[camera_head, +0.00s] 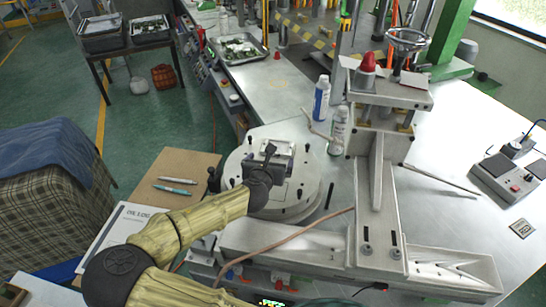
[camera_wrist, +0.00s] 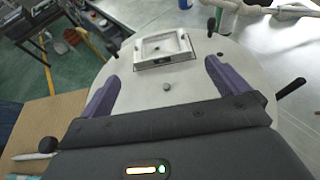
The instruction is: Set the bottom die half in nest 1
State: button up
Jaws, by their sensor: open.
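A square light-metal block with a raised rim and a shallow recess (camera_wrist: 163,49) sits flat on the round turntable plate (camera_wrist: 240,75). I take it for the bottom die half; whether it is seated in nest 1 I cannot tell. The block also shows in the head view (camera_head: 269,147), partly hidden by my gripper (camera_head: 270,163). In the wrist view my gripper (camera_wrist: 161,72) is open. Its purple fingers stand apart over the plate, with the block just beyond their tips and nothing between them. The plate (camera_head: 303,196) also shows in the head view.
The press frame (camera_head: 375,190) stands right of the plate, with two bottles (camera_head: 321,97) behind. Small dark posts stand around the plate's rim. A tray of parts (camera_head: 240,48) lies at the back.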

jog(key=shift+v, duration=1.25)
notch_tip(320, 180, up, 10)
jog(key=p, duration=1)
